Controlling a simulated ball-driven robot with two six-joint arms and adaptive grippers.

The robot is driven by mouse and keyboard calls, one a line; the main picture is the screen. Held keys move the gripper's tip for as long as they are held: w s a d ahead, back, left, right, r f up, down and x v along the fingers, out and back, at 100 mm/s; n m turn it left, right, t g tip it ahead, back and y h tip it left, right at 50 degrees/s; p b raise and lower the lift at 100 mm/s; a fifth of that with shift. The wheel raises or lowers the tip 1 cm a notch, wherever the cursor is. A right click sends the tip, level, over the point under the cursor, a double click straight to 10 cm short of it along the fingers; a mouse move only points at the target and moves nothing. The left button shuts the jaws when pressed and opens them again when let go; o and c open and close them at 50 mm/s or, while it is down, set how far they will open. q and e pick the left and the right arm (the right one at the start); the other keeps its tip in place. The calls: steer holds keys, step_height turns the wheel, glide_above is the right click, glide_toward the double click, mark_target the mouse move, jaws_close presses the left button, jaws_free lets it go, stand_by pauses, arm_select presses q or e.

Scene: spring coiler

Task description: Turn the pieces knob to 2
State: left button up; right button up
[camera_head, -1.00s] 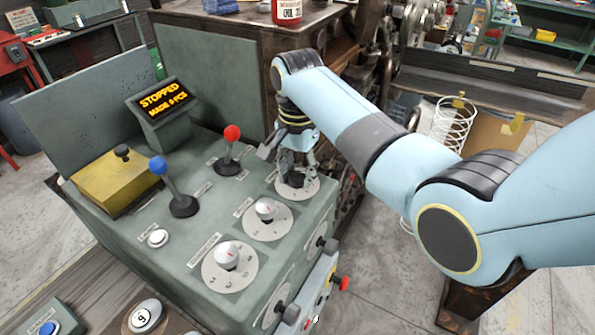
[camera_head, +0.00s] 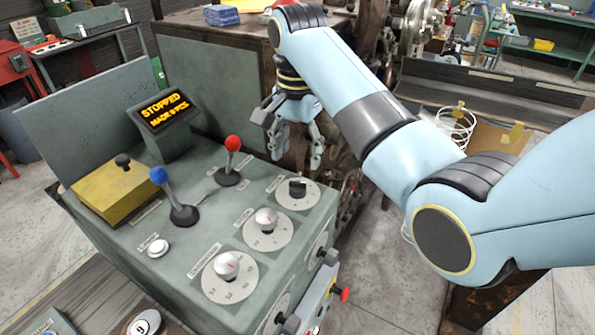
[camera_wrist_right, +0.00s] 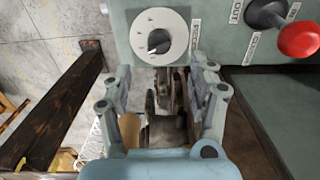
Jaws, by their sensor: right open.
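The control panel's top has a row of round white dials. A dark knob on a white dial (camera_head: 297,188) sits at the row's far end; the same dial shows in the right wrist view (camera_wrist_right: 160,35), its dark knob near the middle. Two silver knobs (camera_head: 266,217) (camera_head: 227,264) stand nearer. My right gripper (camera_head: 297,155) is open and empty, above and beyond the dark knob, apart from it. In the right wrist view its fingers (camera_wrist_right: 160,88) are spread below the dial. My left gripper is out of view.
A display (camera_head: 164,108) reads STOPPED and a made-pieces line. A blue-topped lever (camera_head: 172,195) and a red-topped lever (camera_head: 229,160) stand left of the dials. A yellow box (camera_head: 117,190) is at the panel's left. Machine parts stand behind the gripper.

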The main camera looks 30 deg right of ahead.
step_height(320, 180, up, 4)
steer(key=shift+f, duration=0.1)
stand_by(0.5)
